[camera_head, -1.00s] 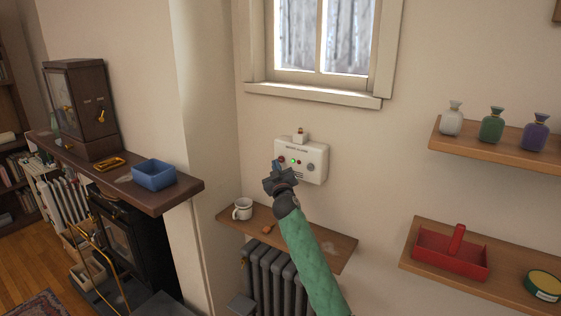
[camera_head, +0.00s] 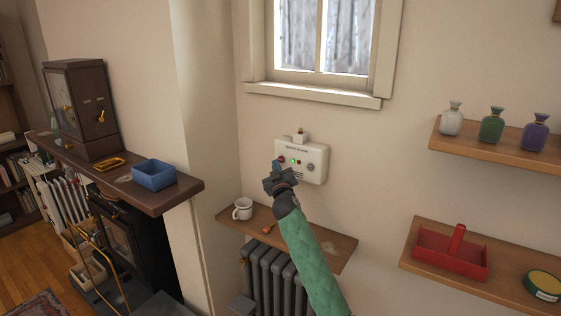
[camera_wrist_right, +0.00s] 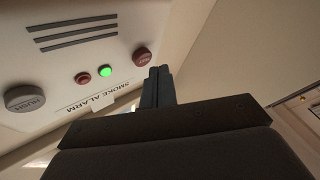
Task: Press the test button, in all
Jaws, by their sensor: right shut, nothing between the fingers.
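A white smoke alarm (camera_head: 318,150) is fixed to the wall below the window. In the right wrist view its face shows a red round button (camera_wrist_right: 143,57), a lit green light (camera_wrist_right: 105,71), a small red light (camera_wrist_right: 82,78) and a grey button marked HUSH (camera_wrist_right: 25,99). The red button's lettering is too small to read surely. My right gripper (camera_head: 278,166) is shut and empty, its fingertips in front of the alarm's left end. In the wrist view the fingertips (camera_wrist_right: 160,72) are right beside the red button; I cannot tell whether they touch it. My left gripper is out of view.
A small shelf (camera_head: 335,247) with a white mug (camera_head: 243,209) is below the alarm, above a radiator (camera_head: 275,270). The mantel (camera_head: 185,197) at left holds a blue box (camera_head: 154,175). Shelves at right hold vases and a red caddy (camera_head: 447,258). The wall right of the alarm is clear.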

